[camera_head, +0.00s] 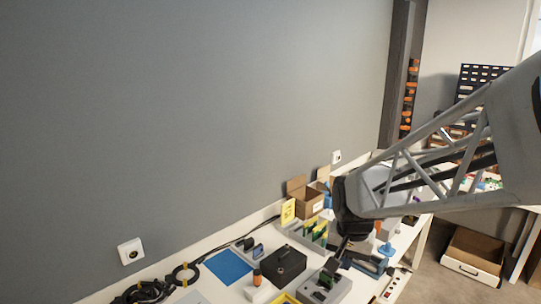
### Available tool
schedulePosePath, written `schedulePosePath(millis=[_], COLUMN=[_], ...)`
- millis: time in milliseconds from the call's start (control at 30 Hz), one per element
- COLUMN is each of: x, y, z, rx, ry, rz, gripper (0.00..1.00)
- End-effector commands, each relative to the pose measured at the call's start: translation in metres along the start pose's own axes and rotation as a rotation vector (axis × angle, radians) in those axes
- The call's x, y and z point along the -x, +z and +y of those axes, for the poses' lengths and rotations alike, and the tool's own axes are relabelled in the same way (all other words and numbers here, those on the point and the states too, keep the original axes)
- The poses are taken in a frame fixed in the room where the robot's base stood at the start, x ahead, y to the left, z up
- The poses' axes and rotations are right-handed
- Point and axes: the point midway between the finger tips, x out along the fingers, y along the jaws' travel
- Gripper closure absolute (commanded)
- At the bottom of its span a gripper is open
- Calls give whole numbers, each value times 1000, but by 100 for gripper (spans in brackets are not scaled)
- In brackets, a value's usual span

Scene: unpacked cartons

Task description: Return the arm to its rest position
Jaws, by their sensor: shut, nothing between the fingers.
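My arm reaches in from the right edge over the table, with its grey lattice link in front of the far part of the table. My gripper (343,248) hangs at the arm's dark end, pointing down above the right part of the white table (205,246). It is shut and holds nothing. Its fingers are small and dark in this view, and hard to tell from the things behind them.
Below the gripper are a grey device (325,289), a black box (284,264) and a slotted holder (308,234) with green boards. An open carton (305,201) stands behind. A blue mat (228,267) and black cables (145,292) lie left. The grey wall (190,110) borders the table.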

Motion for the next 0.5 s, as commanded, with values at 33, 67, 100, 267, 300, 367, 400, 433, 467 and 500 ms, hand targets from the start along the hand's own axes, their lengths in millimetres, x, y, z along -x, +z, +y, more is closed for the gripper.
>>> schedulePosePath(millis=[33,67,100,267,300,367,400,433,467,500], x=[8,13,18,37,41,46,50,52,54,57], y=[10,16,24,55,63,75,83,89,95,103], z=[6,9,13,30,35,41,45,48,52,56], rx=[22,36,57,137,157,187,207,222,237,257], ry=[-3,-5,-6,-11,-12,-13,-13,-14,-14,-15], rz=[9,14,18,41,46,54,59,63,68,74], gripper=[100,100,100,100,100,100,100,100,100,100])
